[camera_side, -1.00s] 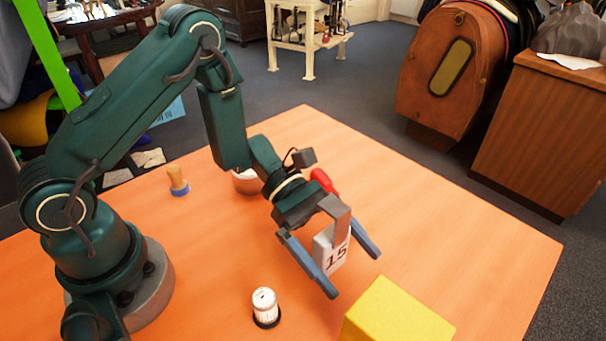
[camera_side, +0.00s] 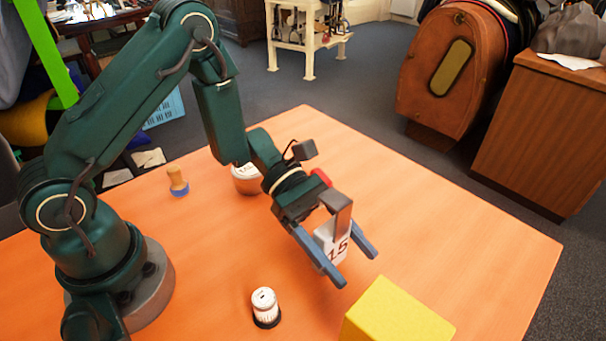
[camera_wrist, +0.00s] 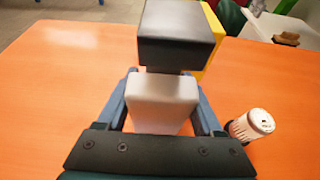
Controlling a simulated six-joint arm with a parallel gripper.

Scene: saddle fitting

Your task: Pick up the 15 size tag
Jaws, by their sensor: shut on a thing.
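The 15 size tag (camera_side: 335,246) is a white block with a black "15" on its face, standing near the middle of the orange table. A grey upright piece (camera_side: 340,212) rises at its back and bends over at the top. My gripper (camera_side: 358,270) has its blue fingers shut on the tag, one on each side. In the wrist view the white tag (camera_wrist: 162,102) fills the space between the fingers, below a dark block (camera_wrist: 178,38). Whether the tag touches the table is hard to tell.
A yellow block (camera_side: 395,316) lies just in front of my gripper. A small white ribbed cylinder (camera_side: 264,303) with a black base stands to the left. A wooden-handled stamp (camera_side: 177,176), a white-topped pot (camera_side: 246,180) and a partly hidden red thing (camera_side: 321,177) are farther back. The table's right side is clear.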

